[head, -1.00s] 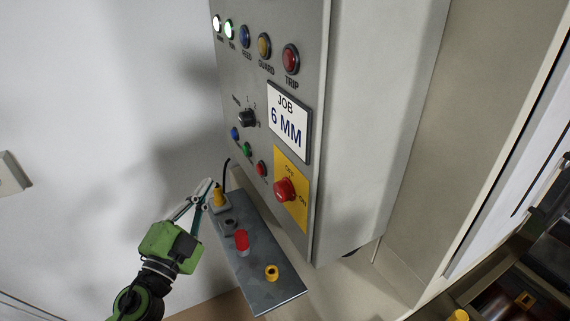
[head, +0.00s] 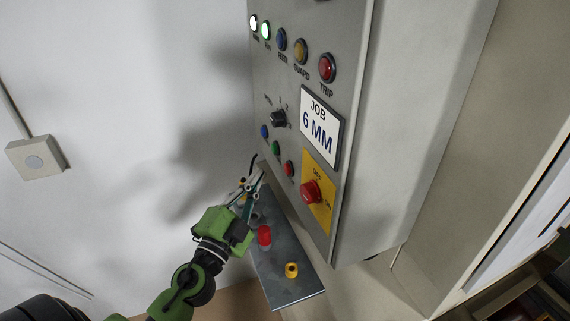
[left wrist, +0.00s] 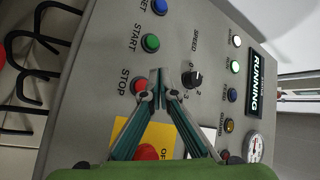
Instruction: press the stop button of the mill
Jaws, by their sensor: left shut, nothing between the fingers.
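The red stop button (head: 289,168) sits at the lower end of a row with a green and a blue button on the grey control panel (head: 262,90). In the left wrist view the stop button (left wrist: 137,86), labelled STOP, lies just left of my fingertips. My left gripper (head: 257,181) is shut and empty, left of and a little below the stop button in the head view. In the left wrist view its fingertips (left wrist: 161,80) point at the panel between the stop button and the speed knob (left wrist: 192,79). I cannot tell how far they are from the panel.
A red rotary switch (head: 311,191) on a yellow plate is beside the stop button. Below is a grey shelf (head: 282,262) with a red knob (head: 264,235) and a yellow ring (head: 291,270). A sign reads RUNNING (left wrist: 256,82). White and green lamps are lit.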

